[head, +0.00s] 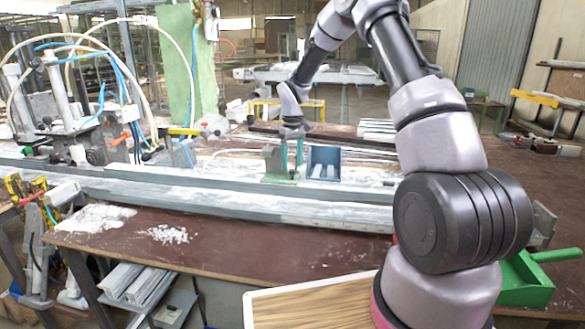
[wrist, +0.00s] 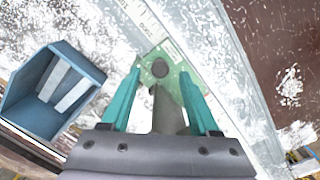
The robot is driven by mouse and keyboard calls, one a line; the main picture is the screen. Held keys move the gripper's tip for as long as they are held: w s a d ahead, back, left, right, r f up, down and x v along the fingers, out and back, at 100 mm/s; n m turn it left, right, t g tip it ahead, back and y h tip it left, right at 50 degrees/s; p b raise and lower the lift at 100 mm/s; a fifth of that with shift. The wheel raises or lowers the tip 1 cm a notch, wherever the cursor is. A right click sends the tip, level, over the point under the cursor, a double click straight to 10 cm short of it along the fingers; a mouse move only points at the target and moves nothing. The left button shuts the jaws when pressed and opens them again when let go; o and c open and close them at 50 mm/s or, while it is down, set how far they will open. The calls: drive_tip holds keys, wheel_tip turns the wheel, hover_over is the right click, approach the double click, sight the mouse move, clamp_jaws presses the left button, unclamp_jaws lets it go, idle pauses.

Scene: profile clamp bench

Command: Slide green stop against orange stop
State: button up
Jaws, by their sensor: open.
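The green stop (head: 280,179) sits on the grey rail near the middle of the head view. It has a flat green base and a grey upright. In the wrist view the green stop (wrist: 178,70) lies between and beyond the teal fingertips, with its grey upright standing between the fingers. My gripper (head: 291,160) is open and comes down over the stop; it also shows in the wrist view (wrist: 161,80). Whether the fingers touch the upright I cannot tell. I cannot make out the orange stop for certain in either view.
A blue bin (head: 323,164) with white pieces stands right of the stop; it also shows in the wrist view (wrist: 32,98). The long grey rail (head: 200,196) runs across the brown bench (head: 230,240). Hoses and clamps (head: 85,135) crowd the left. White shavings are scattered about.

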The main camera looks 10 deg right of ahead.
drive_tip(key=shift+f, duration=1.25)
clamp_jaws()
idle(0.5)
